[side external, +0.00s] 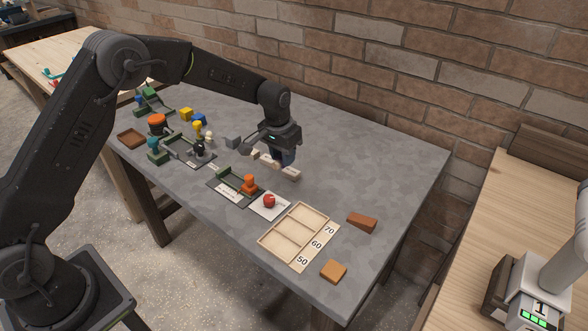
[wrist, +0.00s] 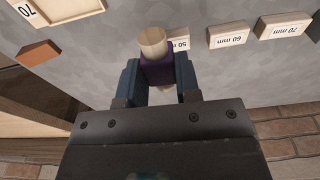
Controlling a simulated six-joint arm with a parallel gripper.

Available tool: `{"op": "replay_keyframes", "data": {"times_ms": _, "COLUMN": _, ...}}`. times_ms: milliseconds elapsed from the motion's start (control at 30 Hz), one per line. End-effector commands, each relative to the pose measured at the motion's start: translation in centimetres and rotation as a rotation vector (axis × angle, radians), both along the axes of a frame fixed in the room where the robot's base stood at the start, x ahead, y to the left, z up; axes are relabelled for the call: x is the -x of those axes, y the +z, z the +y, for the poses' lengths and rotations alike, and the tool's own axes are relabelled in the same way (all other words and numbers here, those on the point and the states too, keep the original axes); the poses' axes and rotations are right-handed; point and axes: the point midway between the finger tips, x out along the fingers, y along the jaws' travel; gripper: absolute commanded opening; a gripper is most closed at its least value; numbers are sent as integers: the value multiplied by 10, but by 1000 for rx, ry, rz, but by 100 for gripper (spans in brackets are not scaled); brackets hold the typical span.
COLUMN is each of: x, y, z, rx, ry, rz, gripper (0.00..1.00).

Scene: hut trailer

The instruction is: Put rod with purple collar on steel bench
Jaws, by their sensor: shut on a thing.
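The rod with the purple collar (wrist: 157,68) shows in the wrist view, with a pale wooden end above the purple band. My gripper (wrist: 158,82) is shut on it, with one blue-grey finger on each side of the collar. In the side external view my gripper (side external: 284,157) is over the back middle of the grey steel bench (side external: 400,165), close to several pale label blocks. The rod is hard to make out there. I cannot tell whether its lower end touches the bench.
Label blocks marked 60 mm (wrist: 229,36) and 70 mm (wrist: 284,27) stand beside the rod; a 50 mm block (wrist: 181,44) is partly hidden behind it. A wooden tray (side external: 262,240) marked 50, 60, 70 lies at front.

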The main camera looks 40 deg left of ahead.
Motion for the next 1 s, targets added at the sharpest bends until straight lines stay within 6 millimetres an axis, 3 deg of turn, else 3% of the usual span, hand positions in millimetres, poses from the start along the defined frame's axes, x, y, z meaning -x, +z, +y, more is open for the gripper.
{"op": "replay_keyframes", "data": {"times_ms": 200, "x": -15, "y": -31, "z": -47, "rx": -1, "ry": -3, "rz": 1, "gripper": 0}}
{"op": "replay_keyframes", "data": {"times_ms": 400, "x": -25, "y": -47, "z": -74, "rx": -1, "ry": 1, "rz": 1, "gripper": 0}}
{"op": "replay_keyframes", "data": {"times_ms": 567, "x": -26, "y": -53, "z": -79, "rx": -1, "ry": 3, "rz": 1, "gripper": 0}}
{"op": "replay_keyframes", "data": {"times_ms": 833, "x": -26, "y": -87, "z": -78, "rx": -1, "ry": 4, "rz": 2, "gripper": 0}}
{"op": "replay_keyframes", "data": {"times_ms": 1000, "x": -27, "y": -90, "z": -78, "rx": -1, "ry": 4, "rz": -1, "gripper": 0}}
